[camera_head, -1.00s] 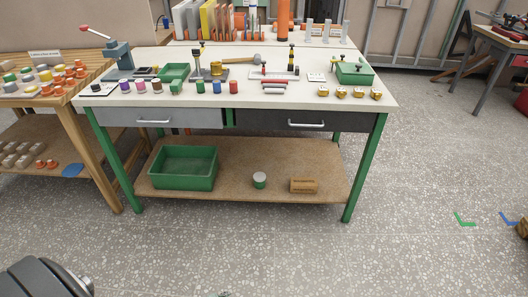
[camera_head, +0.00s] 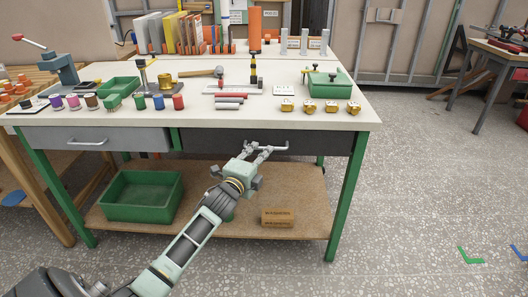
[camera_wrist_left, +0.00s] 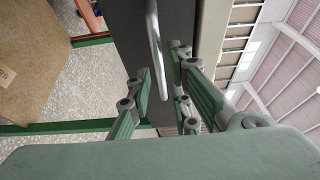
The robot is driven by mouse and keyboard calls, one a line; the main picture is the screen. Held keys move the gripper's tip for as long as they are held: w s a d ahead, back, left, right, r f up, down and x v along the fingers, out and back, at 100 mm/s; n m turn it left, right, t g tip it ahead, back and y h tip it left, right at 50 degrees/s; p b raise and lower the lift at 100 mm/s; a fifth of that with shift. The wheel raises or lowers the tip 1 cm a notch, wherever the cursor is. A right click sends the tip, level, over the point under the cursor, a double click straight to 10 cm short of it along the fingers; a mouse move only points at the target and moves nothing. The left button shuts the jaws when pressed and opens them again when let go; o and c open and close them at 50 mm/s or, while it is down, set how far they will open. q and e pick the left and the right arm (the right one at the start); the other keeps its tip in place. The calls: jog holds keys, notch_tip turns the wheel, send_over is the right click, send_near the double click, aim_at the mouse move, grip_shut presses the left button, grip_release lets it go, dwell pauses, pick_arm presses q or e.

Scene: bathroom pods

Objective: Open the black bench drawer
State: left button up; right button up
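The black bench drawer (camera_head: 320,143) is the dark front on the right under the bench top, and it looks closed. Its pale bar handle (camera_head: 279,147) also shows in the left wrist view (camera_wrist_left: 154,30), running lengthwise against the dark front (camera_wrist_left: 180,18). My left gripper (camera_head: 258,150) is at the left part of the handle. In the left wrist view its fingers (camera_wrist_left: 161,72) are apart, with the end of the handle between them; I cannot tell whether they touch it. My right gripper is not in view.
A grey drawer (camera_head: 95,139) is to the left. The bench top (camera_head: 225,113) holds paint pots, a green box (camera_head: 330,83) and small brass-coloured parts. Below, a shelf (camera_head: 300,195) carries a green bin (camera_head: 143,196) and a brown block (camera_head: 277,217).

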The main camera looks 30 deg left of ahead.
aim_at(264, 147)
pick_arm(q)
jog(key=shift+w+a, duration=0.15)
jog(key=shift+w, duration=0.7)
jog(key=shift+w+a, duration=0.1)
jog(key=shift+w, duration=0.7)
jog(key=shift+c, duration=0.6)
grip_shut()
